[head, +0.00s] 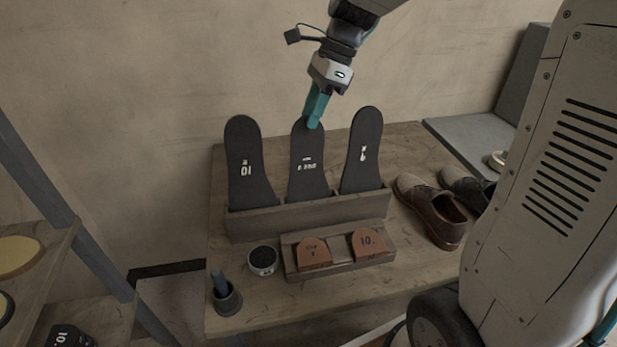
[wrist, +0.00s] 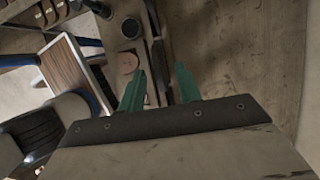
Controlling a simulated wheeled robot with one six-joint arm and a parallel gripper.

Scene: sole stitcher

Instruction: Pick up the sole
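Three black soles stand upright side by side in a wooden rack (head: 300,216) on the table: the left sole (head: 247,165), the middle sole (head: 308,170) and the right sole (head: 362,155). Each carries white markings. My gripper (head: 314,122) has teal fingers and points down at the top of the middle sole, with one finger in front of its upper edge. In the wrist view my gripper (wrist: 160,86) is open, its two fingers apart. A dark, thin shape, seemingly a sole edge-on, shows in the gap; I cannot tell whether a finger touches it.
In front of the rack are a wooden tray (head: 340,272) with brown heel pieces, a round tin (head: 262,261) and a small pot (head: 227,298) with a blue-handled tool. Brown shoes (head: 432,212) stand at the right. A plain wall (head: 150,90) rises behind the table.

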